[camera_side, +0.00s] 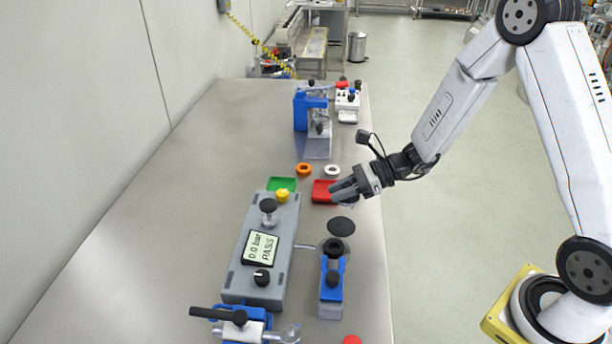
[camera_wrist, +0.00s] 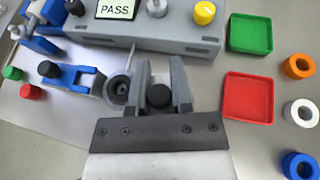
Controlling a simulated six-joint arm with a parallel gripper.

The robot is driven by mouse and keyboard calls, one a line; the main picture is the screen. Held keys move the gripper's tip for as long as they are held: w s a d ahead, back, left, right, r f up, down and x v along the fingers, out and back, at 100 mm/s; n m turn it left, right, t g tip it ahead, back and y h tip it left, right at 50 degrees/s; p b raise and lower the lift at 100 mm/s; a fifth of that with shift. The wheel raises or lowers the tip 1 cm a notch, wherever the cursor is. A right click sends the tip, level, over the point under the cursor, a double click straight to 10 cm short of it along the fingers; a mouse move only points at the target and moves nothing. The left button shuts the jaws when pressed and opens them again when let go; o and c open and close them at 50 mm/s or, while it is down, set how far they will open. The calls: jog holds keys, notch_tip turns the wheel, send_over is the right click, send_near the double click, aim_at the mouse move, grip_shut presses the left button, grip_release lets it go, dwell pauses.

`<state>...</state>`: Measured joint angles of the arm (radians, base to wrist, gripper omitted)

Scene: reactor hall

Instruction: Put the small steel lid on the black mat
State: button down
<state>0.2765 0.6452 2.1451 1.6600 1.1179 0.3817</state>
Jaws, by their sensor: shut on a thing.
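My gripper (camera_side: 345,194) is above the table near its right edge, just in front of the red tray. In the wrist view its two fingers (camera_wrist: 162,90) stand apart with a dark round shape between them. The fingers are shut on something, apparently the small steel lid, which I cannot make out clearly. The black mat (camera_side: 341,226) is a small dark disc on the table, below and slightly in front of the fingertips. It seems to be the dark round shape (camera_wrist: 159,96) between the fingers in the wrist view.
A grey cup (camera_side: 333,247) and blue clamp fixture (camera_side: 331,280) stand close to the mat. The grey tester (camera_side: 263,245) reading PASS is to the left. The red tray (camera_wrist: 248,97), green tray (camera_wrist: 250,34), orange ring (camera_wrist: 298,66) and white ring (camera_wrist: 301,112) lie nearby.

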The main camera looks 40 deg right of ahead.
jog(key=shift+d+f, duration=0.1)
jog(key=shift+d, duration=0.1)
jog(key=shift+f, duration=0.1)
send_over(337, 227)
jog(key=shift+f, duration=2.1)
jog(key=shift+f, duration=1.8)
jog(key=shift+f, duration=0.1)
jog(key=c, duration=0.5)
grip_release()
jog(key=shift+s, duration=0.1)
